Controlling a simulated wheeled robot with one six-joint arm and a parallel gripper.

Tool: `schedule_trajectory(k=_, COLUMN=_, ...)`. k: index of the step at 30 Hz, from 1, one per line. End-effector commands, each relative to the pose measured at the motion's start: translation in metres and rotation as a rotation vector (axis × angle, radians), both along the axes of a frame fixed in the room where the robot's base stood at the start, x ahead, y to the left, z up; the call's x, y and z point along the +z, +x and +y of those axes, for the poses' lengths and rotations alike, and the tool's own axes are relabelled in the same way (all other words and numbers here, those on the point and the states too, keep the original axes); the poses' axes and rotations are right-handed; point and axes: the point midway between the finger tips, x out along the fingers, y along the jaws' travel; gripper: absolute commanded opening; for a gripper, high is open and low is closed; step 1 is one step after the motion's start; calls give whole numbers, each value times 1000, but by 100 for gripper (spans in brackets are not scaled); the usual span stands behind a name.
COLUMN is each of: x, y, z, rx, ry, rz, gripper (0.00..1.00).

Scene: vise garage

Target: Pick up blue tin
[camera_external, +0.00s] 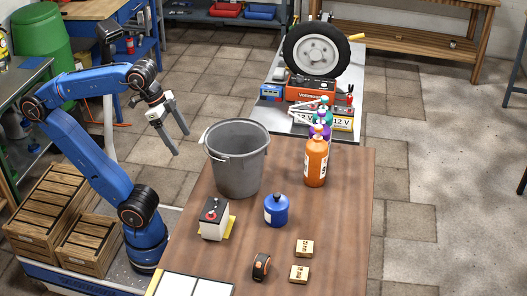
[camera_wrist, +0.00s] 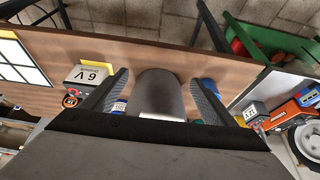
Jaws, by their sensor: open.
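My gripper (camera_external: 181,143) is open and empty, in the air to the left of the grey bucket and well away from the tin. In the wrist view my gripper (camera_wrist: 161,75) shows its two fingers spread.
The tall grey bucket (camera_external: 236,160) stands between my gripper and the tin. A 6 V battery (camera_external: 213,217) is left of the tin, an orange bottle (camera_external: 316,160) behind it. A tape measure (camera_external: 261,267) and two small boxes (camera_external: 304,248) lie in front. A wheel (camera_external: 316,51) stands farther back.

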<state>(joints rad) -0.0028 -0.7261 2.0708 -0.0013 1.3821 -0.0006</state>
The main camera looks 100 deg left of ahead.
Motion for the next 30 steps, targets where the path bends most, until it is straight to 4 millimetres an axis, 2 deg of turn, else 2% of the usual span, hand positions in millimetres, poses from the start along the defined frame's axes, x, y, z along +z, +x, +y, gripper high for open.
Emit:
schedule_trajectory(k=1, x=20, y=1, z=0, rx=0, ry=0, rz=-3, gripper=80)
schedule_trajectory(k=3, x=43, y=1, z=0, rx=0, ry=0, rz=-3, gripper=80)
schedule_trajectory(k=9, x=98, y=1, z=0, rx=0, ry=0, rz=-1, gripper=80)
schedule_trajectory(k=20, x=118, y=65, z=-12, rx=-307, ry=107, rz=76, gripper=80)
schedule_trajectory(k=30, x=133, y=159, z=-37, rx=-754, ry=229, rz=168, gripper=80)
